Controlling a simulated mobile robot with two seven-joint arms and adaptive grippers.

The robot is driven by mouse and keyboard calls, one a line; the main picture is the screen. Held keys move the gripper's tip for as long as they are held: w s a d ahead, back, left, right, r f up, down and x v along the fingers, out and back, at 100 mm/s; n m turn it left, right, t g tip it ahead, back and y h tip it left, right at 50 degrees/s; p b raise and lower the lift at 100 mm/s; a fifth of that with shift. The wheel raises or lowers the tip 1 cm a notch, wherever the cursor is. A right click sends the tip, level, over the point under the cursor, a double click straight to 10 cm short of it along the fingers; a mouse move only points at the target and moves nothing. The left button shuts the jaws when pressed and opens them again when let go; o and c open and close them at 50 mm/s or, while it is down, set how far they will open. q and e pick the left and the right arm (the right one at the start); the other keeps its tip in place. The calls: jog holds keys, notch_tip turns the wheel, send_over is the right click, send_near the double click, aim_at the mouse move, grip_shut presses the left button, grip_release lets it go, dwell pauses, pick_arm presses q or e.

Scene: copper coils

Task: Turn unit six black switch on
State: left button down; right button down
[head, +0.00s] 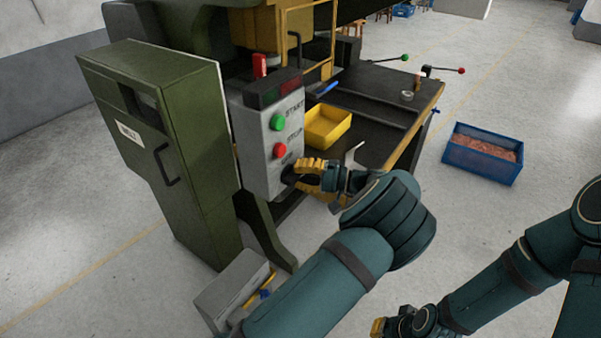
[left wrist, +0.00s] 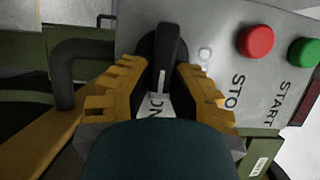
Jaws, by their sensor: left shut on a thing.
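The grey control box (head: 254,148) carries a green START button (head: 277,122), a red STOP button (head: 280,151) and a black rotary switch (head: 288,174) low on its face. In the left wrist view the black switch (left wrist: 168,52) has its handle pointing nearly straight up the picture, with a partly hidden label below it. My left gripper (head: 303,177) is at the switch, its yellow fingers on both sides of the handle and shut on it. Its fingers also show in the left wrist view (left wrist: 166,88). My right gripper (head: 381,326) shows only partly at the bottom edge.
A green cabinet (head: 190,170) with a handle stands left of the box. A yellow bin (head: 328,127) sits on the dark machine table behind. A blue crate of copper pieces (head: 482,153) is on the floor at right. A grey box (head: 228,285) stands below.

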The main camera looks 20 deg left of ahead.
pick_arm(q)
jog(key=shift+s+a+f, duration=0.1)
jog(key=shift+a+f, duration=0.05)
jog(key=c, duration=0.9)
grip_release()
jog(key=shift+a, duration=0.1)
jog(key=shift+d, duration=0.6)
jog(key=d, duration=1.1)
jog(key=shift+w, duration=0.3)
